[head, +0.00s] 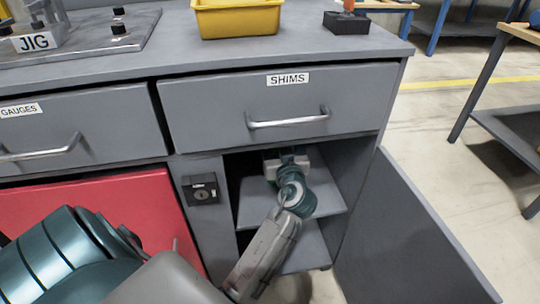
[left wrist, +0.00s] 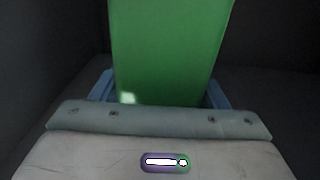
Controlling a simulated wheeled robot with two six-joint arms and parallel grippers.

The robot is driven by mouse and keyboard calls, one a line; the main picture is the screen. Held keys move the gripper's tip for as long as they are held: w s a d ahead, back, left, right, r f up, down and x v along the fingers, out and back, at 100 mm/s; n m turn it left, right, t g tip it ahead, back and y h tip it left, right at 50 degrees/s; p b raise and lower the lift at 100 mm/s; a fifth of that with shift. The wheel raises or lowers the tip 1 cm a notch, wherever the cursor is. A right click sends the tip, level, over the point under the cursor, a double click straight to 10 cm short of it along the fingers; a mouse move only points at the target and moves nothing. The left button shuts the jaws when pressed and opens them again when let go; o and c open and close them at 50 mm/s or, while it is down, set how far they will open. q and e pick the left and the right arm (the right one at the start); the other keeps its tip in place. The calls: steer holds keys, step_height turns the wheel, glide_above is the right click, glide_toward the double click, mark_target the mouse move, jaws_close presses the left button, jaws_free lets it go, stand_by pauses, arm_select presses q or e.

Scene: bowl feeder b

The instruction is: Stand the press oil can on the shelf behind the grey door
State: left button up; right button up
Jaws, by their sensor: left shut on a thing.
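The grey door (head: 400,235) stands swung open to the right of the cabinet bay. Inside the bay is a grey shelf (head: 252,208). My left arm reaches into the bay, and my left gripper (head: 285,160) is over the shelf, under the SHIMS drawer. In the left wrist view the green press oil can (left wrist: 170,50) fills the space between the blue fingers, which are shut on it. In the head view the gripper and wrist hide nearly all of the can. I cannot tell whether its base touches the shelf. My right gripper is not in view.
The SHIMS drawer (head: 240,112) is just above the bay. A red door (head: 100,205) is at the left, with a small dark lock box (head: 200,189) beside it. A yellow bin (head: 236,20) and a dark block (head: 346,23) stand on the worktop. A lower space lies under the shelf.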

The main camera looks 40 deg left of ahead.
arm_select(q)
step_height(320, 180, down, 6)
steer(key=shift+r+b, duration=0.25)
steer(key=shift+b, duration=0.65)
steer(key=shift+f, duration=0.2)
steer(key=shift+f, duration=0.1)
steer(key=o, duration=1.9)
